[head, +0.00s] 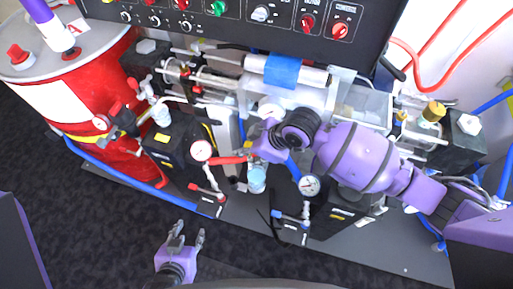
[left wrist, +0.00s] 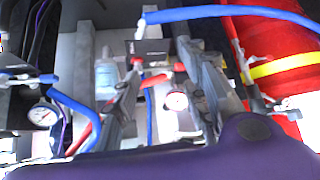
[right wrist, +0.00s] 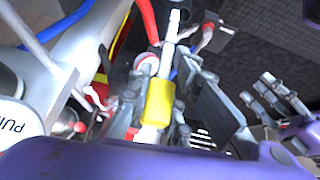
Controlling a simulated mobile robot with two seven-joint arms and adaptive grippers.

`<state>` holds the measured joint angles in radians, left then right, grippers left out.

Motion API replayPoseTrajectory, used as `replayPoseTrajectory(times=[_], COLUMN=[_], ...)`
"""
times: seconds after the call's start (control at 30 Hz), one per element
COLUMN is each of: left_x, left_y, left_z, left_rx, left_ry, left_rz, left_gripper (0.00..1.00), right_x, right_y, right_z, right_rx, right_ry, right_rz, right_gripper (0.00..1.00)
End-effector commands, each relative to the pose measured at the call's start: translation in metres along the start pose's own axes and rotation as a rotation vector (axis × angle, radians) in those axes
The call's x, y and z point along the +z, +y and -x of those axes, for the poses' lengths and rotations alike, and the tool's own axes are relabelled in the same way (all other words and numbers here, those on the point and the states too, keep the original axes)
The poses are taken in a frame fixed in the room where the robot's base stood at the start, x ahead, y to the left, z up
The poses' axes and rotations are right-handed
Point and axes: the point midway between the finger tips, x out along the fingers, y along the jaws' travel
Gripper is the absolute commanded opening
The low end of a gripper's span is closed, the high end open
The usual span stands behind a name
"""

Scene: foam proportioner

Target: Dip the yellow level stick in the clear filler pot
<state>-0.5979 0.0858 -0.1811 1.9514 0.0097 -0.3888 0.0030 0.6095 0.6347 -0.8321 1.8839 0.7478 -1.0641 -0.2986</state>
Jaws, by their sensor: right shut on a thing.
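My right gripper (right wrist: 160,105) is shut on the yellow level stick (right wrist: 158,102) in the right wrist view. A pale rod shows beyond the yellow part. In the head view my right gripper (head: 252,143) is over the middle of the machine, and its fingers and the stick are mostly hidden. A clear pot (head: 257,180) stands just below it in the picture; a similar clear pot (head: 161,115) stands further left. I cannot tell which is the filler pot, nor whether the stick touches either. My left gripper (head: 187,238) is open and empty, over the floor in front.
A red drum (head: 75,110) stands at the left. The black control panel (head: 235,20) is at the back. Gauges (head: 309,186), red-handled valves and blue hoses crowd the machine's front. The dark floor (head: 90,220) at the front left is clear.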

Motion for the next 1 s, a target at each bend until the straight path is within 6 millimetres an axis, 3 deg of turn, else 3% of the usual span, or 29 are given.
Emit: replayPoseTrajectory(times=[0.1,0.23,0.47,1.0], left_x=[-0.001,-0.003,0.006,0.034], left_y=[-0.001,-0.001,-0.002,-0.011], left_z=[-0.001,-0.002,-0.004,-0.015], left_rx=[0.001,0.001,-0.001,-0.025], left_ry=[0.003,0.006,-0.006,-0.025], left_rz=[-0.004,-0.007,-0.009,0.000], left_gripper=[0.40,0.40,0.40,0.40], right_x=[0.016,0.023,0.028,0.055], right_y=[0.011,0.015,0.014,0.008], right_z=[-0.003,-0.005,-0.014,-0.057], right_rx=[-0.022,-0.034,-0.038,-0.038], right_ry=[0.001,0.007,0.008,0.008], right_rz=[0.032,0.041,0.040,0.039], right_gripper=[0.00,0.00,0.00,0.00])
